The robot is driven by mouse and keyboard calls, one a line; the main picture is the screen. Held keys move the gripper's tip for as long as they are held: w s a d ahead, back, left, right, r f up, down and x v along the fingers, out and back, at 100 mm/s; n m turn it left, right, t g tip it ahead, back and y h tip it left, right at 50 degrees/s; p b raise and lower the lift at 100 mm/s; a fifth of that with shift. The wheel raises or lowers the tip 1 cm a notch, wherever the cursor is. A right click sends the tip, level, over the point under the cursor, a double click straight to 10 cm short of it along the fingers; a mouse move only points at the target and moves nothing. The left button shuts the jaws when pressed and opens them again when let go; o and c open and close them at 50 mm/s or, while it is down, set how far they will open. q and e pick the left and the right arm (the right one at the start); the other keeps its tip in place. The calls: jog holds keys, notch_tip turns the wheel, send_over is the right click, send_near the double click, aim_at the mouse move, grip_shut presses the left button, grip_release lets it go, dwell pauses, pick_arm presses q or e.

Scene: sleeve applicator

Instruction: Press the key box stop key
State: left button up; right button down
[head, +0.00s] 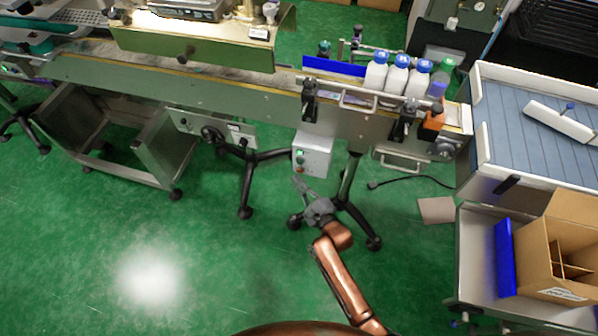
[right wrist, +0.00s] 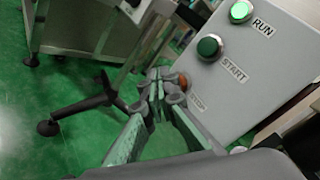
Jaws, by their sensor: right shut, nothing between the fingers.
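The key box (head: 316,157) is a light grey box hanging under the conveyor's front side in the head view. In the right wrist view the key box (right wrist: 262,70) fills the upper right, with a lit green RUN lamp (right wrist: 241,11), a green START key (right wrist: 209,47) and a red-brown stop key (right wrist: 183,82) beside the STOP label. My right gripper (head: 297,181) is shut and empty, just below the box in the head view. In the right wrist view its fingertips (right wrist: 160,86) partly cover the stop key; I cannot tell whether they touch it. My left gripper is not in view.
The conveyor (head: 225,97) runs above the box, with several white bottles (head: 376,75) at its right. Black stand legs (head: 247,190) flank the box below. A cardboard carton (head: 565,250) stands at the right. Green floor is open at the lower left.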

jog(key=shift+w, duration=0.15)
jog(key=shift+w+d, duration=0.15)
jog(key=shift+w, duration=0.1)
jog(key=shift+w+d, duration=0.1)
jog(key=shift+w, duration=0.3)
dwell(0.9)
jog(key=shift+s+a+p, duration=0.25)
jog(key=shift+s+p, duration=0.25)
jog(key=shift+s, duration=0.3)
